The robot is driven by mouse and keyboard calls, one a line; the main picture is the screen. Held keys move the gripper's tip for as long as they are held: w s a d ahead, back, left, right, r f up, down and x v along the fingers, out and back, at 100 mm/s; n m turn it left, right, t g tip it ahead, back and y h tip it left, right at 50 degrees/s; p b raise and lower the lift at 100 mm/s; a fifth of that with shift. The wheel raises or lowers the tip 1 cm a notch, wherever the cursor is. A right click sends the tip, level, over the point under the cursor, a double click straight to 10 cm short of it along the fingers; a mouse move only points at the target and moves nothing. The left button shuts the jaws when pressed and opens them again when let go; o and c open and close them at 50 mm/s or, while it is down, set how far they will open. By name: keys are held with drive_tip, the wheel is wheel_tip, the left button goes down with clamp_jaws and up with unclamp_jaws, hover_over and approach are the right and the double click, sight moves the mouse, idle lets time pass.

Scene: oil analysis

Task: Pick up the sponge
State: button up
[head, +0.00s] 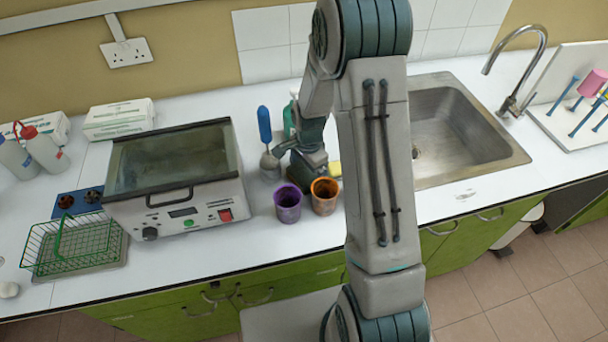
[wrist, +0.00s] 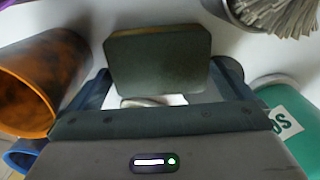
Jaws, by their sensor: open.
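The sponge (wrist: 158,62) is a block that looks dark greenish in the wrist view, standing on the white counter at the mouth of my gripper (wrist: 162,82). One finger is on each side of it, and I see no clear grip on it. In the head view only a small yellow part of the sponge (head: 334,169) shows, behind the orange cup and to the right of my gripper (head: 306,168). My gripper is open and low over the counter. My arm and wrist hide much of this spot in the head view.
An orange cup (head: 324,196) and a purple cup (head: 288,204) stand close in front of my gripper. A metal cup (head: 270,165) with a blue-handled brush and a green bottle (head: 289,118) crowd the left and back. A water bath (head: 190,212) is left; the sink (head: 450,130) is right.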

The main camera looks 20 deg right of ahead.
sight(308, 171)
drive_tip(key=shift+f, duration=0.1)
drive_tip(key=c, duration=0.9)
drive_tip(key=shift+o, duration=0.2)
drive_tip(key=shift+r, duration=0.2)
wheel_tip(308, 171, up, 18)
drive_tip(key=b, duration=0.2)
drive_tip(key=shift+f, duration=0.15)
drive_tip(key=shift+o, duration=0.7)
